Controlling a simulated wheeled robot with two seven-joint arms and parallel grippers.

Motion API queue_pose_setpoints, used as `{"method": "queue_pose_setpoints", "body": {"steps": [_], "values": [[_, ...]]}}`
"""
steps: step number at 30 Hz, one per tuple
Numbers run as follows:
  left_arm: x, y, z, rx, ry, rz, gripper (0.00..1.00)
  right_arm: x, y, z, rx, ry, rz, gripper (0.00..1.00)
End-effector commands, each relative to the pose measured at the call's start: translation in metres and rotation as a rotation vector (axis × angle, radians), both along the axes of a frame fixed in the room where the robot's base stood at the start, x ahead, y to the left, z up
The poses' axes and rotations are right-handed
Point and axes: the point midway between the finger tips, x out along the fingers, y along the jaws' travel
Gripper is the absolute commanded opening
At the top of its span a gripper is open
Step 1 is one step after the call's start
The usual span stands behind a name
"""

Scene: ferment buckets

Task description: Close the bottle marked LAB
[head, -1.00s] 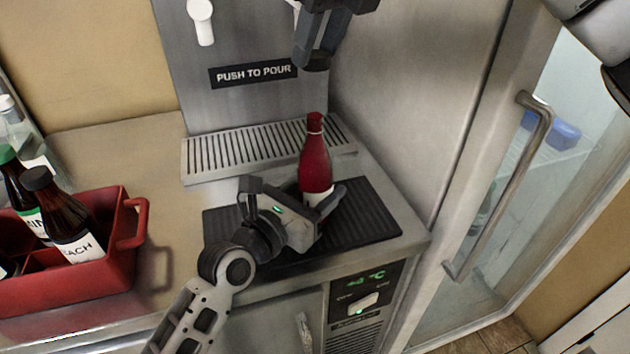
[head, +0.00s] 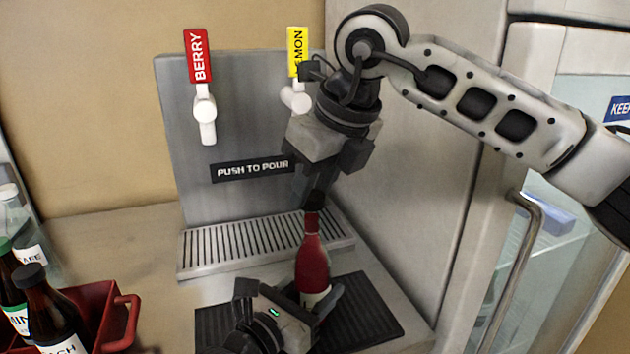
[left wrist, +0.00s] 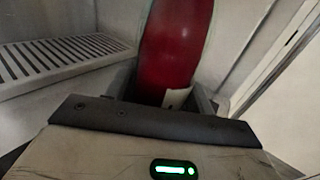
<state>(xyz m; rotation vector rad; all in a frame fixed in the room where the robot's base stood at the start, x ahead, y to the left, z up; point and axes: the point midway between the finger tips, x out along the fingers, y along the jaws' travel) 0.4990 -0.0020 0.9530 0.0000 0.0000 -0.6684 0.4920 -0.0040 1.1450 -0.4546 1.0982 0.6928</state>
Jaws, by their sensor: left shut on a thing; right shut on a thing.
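A bottle filled with red liquid (head: 313,258) stands upright on the black ribbed mat (head: 365,312). Its label is mostly hidden and its mark cannot be read. My left gripper (head: 322,300) is shut around its lower body, and the left wrist view shows the red bottle (left wrist: 177,45) between the fingers. My right gripper (head: 317,185) points down from above, shut on a dark cap (head: 314,201). The cap is at the bottle's mouth, in line with the neck. Whether it is seated or threaded cannot be told.
The dispenser has a red BERRY tap (head: 199,70), a yellow lemon tap (head: 297,55) and a drip grate (head: 240,246) behind the bottle. A red crate (head: 118,315) with dark bottles is at left. A fridge door handle (head: 515,260) stands at right.

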Motion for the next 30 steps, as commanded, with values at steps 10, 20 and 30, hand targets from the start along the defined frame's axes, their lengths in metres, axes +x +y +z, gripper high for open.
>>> {"method": "queue_pose_setpoints", "body": {"steps": [10,20,30], "values": [[0.000,0.000,-0.001,0.002,0.001,0.000,0.12,0.000,0.000,-0.016,0.000,0.001,-0.001,0.11],[0.000,0.000,-0.001,0.002,0.001,0.000,0.12,0.000,0.000,-0.016,0.000,0.000,0.000,0.11],[0.000,0.000,-0.001,0.002,0.001,0.000,0.12,0.000,0.000,-0.020,-0.001,0.001,0.000,0.11]]}}
